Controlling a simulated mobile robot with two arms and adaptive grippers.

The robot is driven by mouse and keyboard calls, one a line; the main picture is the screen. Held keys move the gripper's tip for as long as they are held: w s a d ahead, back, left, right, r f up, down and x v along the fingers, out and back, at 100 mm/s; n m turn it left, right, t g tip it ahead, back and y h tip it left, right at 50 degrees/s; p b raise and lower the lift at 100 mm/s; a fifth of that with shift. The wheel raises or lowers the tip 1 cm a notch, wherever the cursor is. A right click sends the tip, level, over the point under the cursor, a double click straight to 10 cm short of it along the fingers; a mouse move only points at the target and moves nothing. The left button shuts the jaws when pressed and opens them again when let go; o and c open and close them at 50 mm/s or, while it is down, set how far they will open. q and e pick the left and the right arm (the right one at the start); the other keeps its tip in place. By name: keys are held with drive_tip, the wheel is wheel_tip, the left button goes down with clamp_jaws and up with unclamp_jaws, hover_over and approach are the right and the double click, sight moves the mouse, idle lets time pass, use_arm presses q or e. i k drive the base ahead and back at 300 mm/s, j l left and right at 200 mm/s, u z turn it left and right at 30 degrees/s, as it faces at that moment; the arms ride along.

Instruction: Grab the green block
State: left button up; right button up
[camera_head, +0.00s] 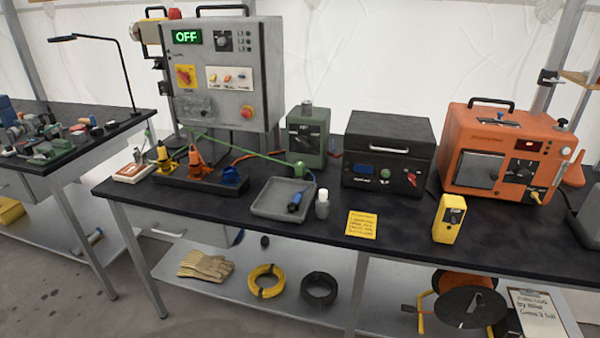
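A green box-shaped unit (320,125) with a dark front panel and a grey top cap stands upright at the back of the middle workbench. It stands between the grey control cabinet and a black case. A green cable with a green plug (297,169) runs in front of its lower part. Small green pieces (52,152) also lie among clutter on the left table, too small to make out well. I cannot tell which green thing is the block. Neither of my grippers is in view.
The workbench (310,228) also holds a grey cabinet (262,75) showing OFF, a black case (388,130), an orange unit (520,125), a grey tray (262,208), a white bottle (322,205), a yellow note (361,224) and a yellow meter (449,218). The bench front is partly clear.

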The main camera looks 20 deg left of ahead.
sight(300, 174)
drive_tip(key=i+j, duration=0.2)
drive_tip(key=i, duration=0.3)
drive_tip(key=i+j, duration=0.25)
drive_tip(key=i, duration=0.25)
drive_tip(key=u, duration=0.05)
